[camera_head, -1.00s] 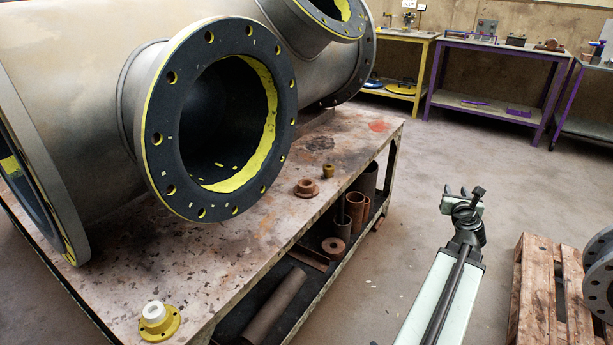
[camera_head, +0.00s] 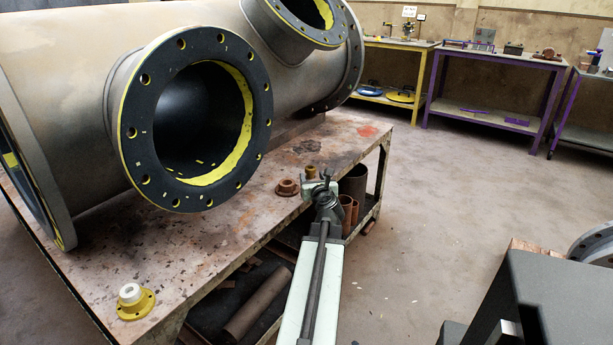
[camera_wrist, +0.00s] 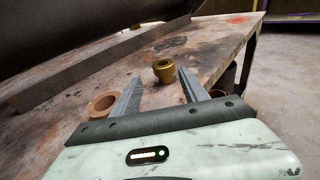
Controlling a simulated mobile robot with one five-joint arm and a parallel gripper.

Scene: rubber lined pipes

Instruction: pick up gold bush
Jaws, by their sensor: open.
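The gold bush (camera_wrist: 163,69) stands upright on the table, between and beyond my fingertips in the wrist view. In the head view the gold bush (camera_head: 311,171) shows only in part, just behind my gripper (camera_head: 320,186), near the table's right edge. My gripper (camera_wrist: 159,79) is open and empty, with its two fingers spread to either side of the bush's line. The fingers look short of the bush and not touching it.
A rusty flanged bush (camera_head: 287,188) sits just left of the gold one, by my left finger in the wrist view (camera_wrist: 102,105). A large flanged pipe (camera_head: 120,75) fills the worktable (camera_head: 235,235). A yellow flanged piece (camera_head: 135,303) with a white top stands at the near corner.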

